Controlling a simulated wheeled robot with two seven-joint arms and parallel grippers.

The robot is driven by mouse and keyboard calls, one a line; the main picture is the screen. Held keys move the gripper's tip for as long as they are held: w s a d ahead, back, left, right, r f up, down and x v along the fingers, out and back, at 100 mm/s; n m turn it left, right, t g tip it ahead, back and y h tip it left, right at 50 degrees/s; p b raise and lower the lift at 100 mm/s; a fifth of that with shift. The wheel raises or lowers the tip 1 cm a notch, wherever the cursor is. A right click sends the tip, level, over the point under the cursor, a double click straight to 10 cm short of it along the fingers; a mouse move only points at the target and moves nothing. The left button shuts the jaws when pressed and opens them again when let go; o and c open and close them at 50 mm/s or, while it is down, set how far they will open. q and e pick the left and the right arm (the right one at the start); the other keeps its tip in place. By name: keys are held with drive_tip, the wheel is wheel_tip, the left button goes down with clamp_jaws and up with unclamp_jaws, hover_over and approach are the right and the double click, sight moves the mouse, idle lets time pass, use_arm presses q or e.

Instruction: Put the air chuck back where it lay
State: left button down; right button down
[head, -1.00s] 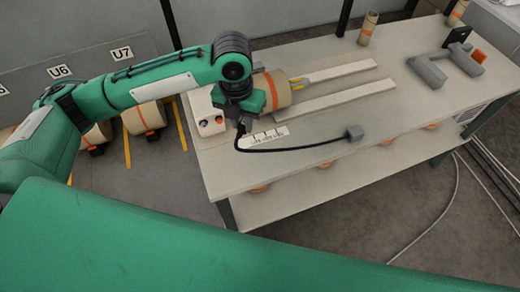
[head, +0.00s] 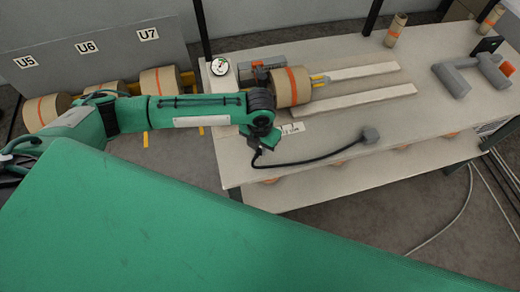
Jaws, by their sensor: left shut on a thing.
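My left gripper (head: 258,147) is over the left part of the workbench, in front of the kraft roll. It is shut on the air chuck (head: 257,155), a small dark piece mostly hidden by the jaws. A white label strip (head: 292,128) lies just right of the gripper, partly covered by my arm. I cannot tell whether the chuck touches the bench. My right gripper is out of view.
A round gauge (head: 219,66) and a grey-orange device (head: 262,64) are at the back left.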

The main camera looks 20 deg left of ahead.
sight(260, 149)
use_arm(q)
wheel_tip(260, 149, down, 3)
drive_tip(key=shift+r, duration=0.2)
drive_tip(key=shift+f, duration=0.45)
drive_tip(key=shift+f, duration=0.1)
drive_tip(key=c, duration=1.3)
unclamp_jaws()
drive_tip(key=shift+o, duration=0.2)
